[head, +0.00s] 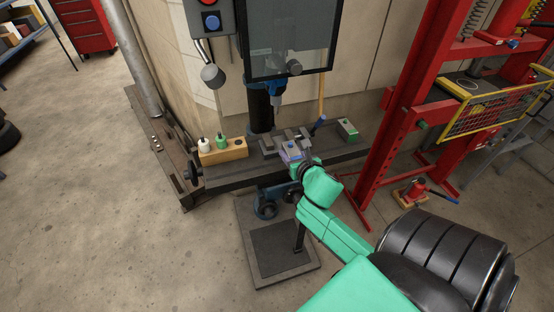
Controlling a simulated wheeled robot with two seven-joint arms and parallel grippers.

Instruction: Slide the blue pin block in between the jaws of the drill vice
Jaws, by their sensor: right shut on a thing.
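The blue pin block (291,153) shows small at the front of the drill vice, partly covered by my right gripper. My right gripper (294,158) is shut on it; the green right arm reaches in from the lower right. The grey drill vice (270,146) sits on the dark bench under the drill press. The block is at the near side of the vice; I cannot tell whether it touches the jaws or is between them. My left gripper is not in view.
A green block (347,129) lies to the right. The drill press (262,100) rises behind the vice. A red press frame (405,110) stands right of the bench.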

